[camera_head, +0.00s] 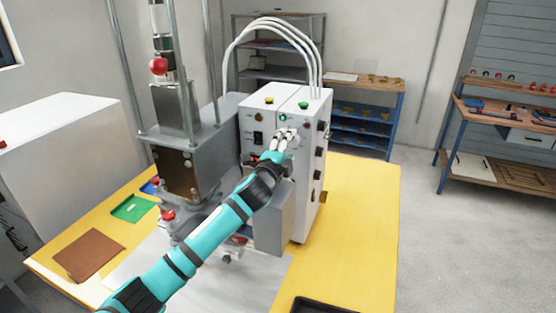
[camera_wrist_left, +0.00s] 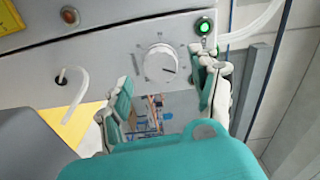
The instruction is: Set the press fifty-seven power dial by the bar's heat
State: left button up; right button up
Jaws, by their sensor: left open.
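The white round power dial (camera_wrist_left: 160,62) sits on the grey panel of the press's control box (camera_head: 312,165), with scale marks around it. A short dark mark shows at its lower right; the scale is too small to read. My left gripper (camera_head: 285,135) is open in front of the box face and hides the dial in the head view. In the left wrist view its teal-padded fingers (camera_wrist_left: 160,72) stand apart below and either side of the dial, with no clear contact. A lit green lamp (camera_wrist_left: 204,26) is right of the dial. I cannot make out the bar's heat.
The press column with a red ball knob (camera_head: 158,66) stands left of the box. White hoses (camera_head: 275,30) arch above. A brown sheet (camera_head: 89,255) and a green piece (camera_head: 132,208) lie on the yellow table (camera_head: 365,200). A dark tray (camera_head: 318,306) is at the front; the table's right side is clear.

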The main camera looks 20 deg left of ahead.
pick_arm(q)
jog(key=s, duration=0.9)
jog(key=shift+s+a, duration=0.2)
jog(key=shift+s, duration=0.05)
